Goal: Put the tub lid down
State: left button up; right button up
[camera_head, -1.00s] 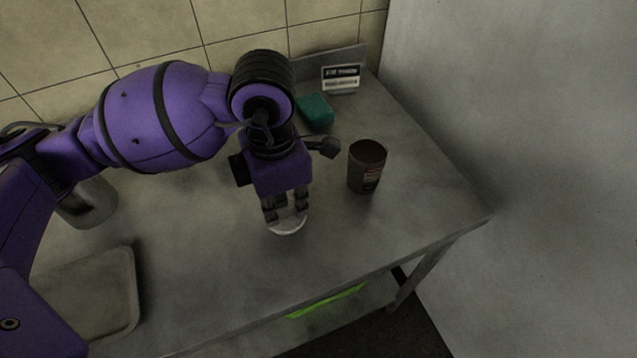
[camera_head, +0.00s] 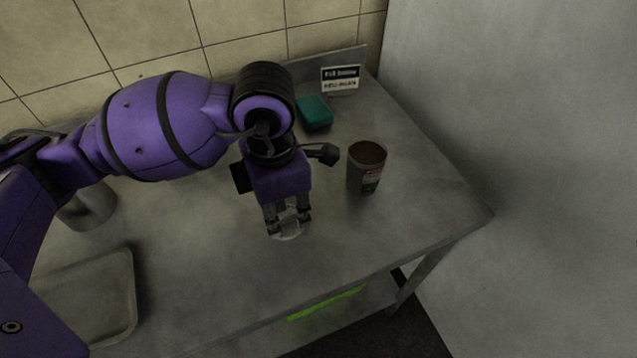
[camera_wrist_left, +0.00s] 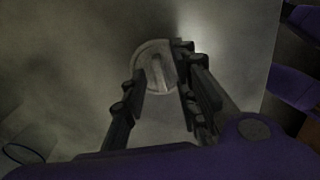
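The tub lid (camera_wrist_left: 155,66) is a pale round disc with a raised bar across its middle, seen in the left wrist view. It appears to lie flat on the grey table; in the head view only a pale part (camera_head: 289,235) shows below the fingers. My left gripper (camera_head: 288,226) points down over it. Its fingers (camera_wrist_left: 162,68) stand apart on either side of the bar, with a gap to it. The brown tub (camera_head: 366,169) with a label stands upright, open at the top, right of my left gripper. My right gripper is not in view.
A teal sponge (camera_head: 314,113) and a small sign (camera_head: 341,78) stand at the back. A grey tray (camera_head: 130,300) lies at the front left, and a metal pot (camera_head: 90,210) is partly behind my arm. The table (camera_head: 400,230) is clear at the front right.

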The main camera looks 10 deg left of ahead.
aim_at(284, 215)
pick_arm(q)
notch_tip(284, 215, up, 12)
jog(key=shift+p, duration=0.3)
dwell(0.4)
